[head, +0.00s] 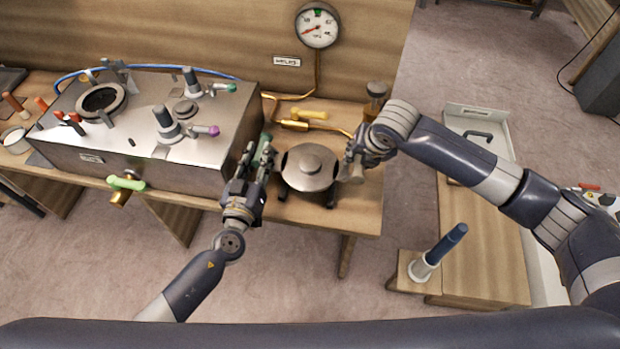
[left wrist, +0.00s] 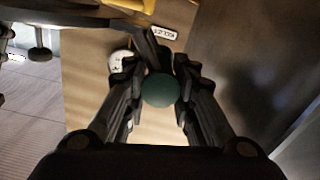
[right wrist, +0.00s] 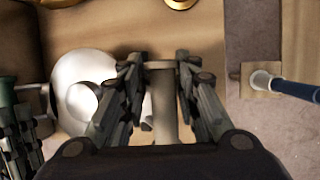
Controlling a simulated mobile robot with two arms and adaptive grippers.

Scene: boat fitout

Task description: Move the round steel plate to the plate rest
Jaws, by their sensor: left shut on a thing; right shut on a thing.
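The round steel plate (head: 310,165) has a raised round middle and a handle at either side. It is over a dark footed stand (head: 330,198), likely the plate rest, on the wooden bench. I cannot tell whether the plate touches it. My left gripper (head: 262,154) is at the plate's left, shut on the green handle (left wrist: 161,90). My right gripper (head: 354,158) is at its right, shut on the pale grey handle (right wrist: 163,112). The plate also shows left of the fingers in the right wrist view (right wrist: 82,72). The fingers partly hide both handles.
A steel tank (head: 140,165) with a round opening (head: 103,98), clamps and coloured handles stands to the left. Behind the plate are a brass pipe (head: 345,128), a yellow-handled valve (head: 310,115) and a gauge (head: 318,26). A low wooden bench (head: 490,250) stands at right.

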